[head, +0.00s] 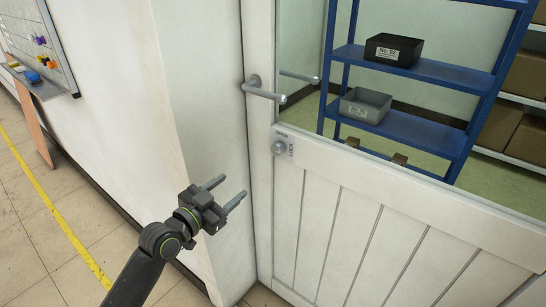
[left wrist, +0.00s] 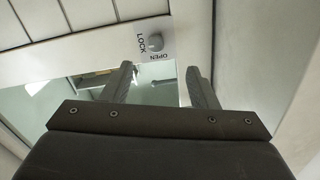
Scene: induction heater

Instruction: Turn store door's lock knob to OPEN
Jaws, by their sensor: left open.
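The store door (head: 350,215) is white, with a panelled lower half and a glass upper part. Its round grey lock knob (head: 278,148) sits on a small plate near the door's left edge, below the lever handle (head: 265,91). My left gripper (head: 231,188) is open and empty, to the left of the knob and lower in the head view, apart from it. In the left wrist view, the knob (left wrist: 155,42) appears beyond the gap between the open fingers (left wrist: 159,70). The plate reads LOCK and OPEN there; the knob's exact setting is too small to tell. My right gripper is not in view.
Behind the glass stands a blue shelf (head: 420,70) with a black bin (head: 393,50) and a grey bin (head: 365,105). A white wall (head: 120,80) borders the door on the left.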

